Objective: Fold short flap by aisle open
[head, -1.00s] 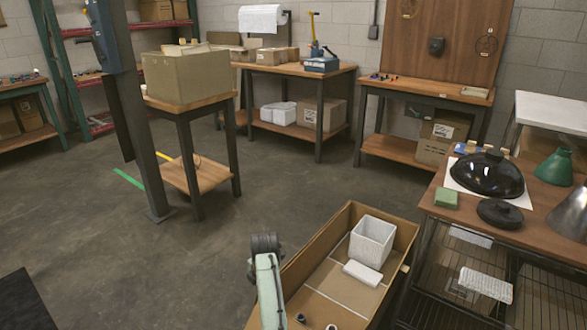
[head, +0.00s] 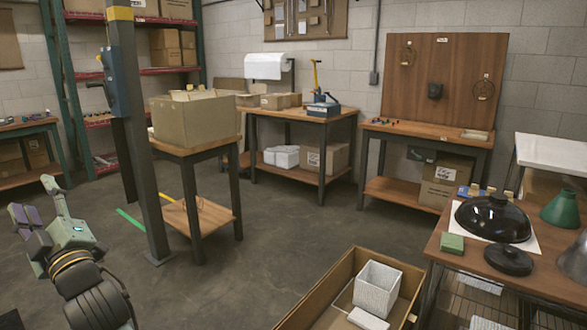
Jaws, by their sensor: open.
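A tan cardboard box (head: 195,118) stands on a small wooden table at left centre, with flap edges along its top. A long open carton (head: 290,312) is at the bottom centre, its lower part cut off by the frame. I cannot tell which carton has the short flap by the aisle. My gripper (head: 33,198) is at the left edge, raised with its fingers up, open and empty. It is left of the post and well apart from both cartons.
A steel post (head: 137,140) stands between my gripper and the small table (head: 215,215). A white foam bin (head: 377,288) sits in the long carton. A bench (head: 465,258) with a black lamp shade (head: 495,216) is at right. The middle floor is clear.

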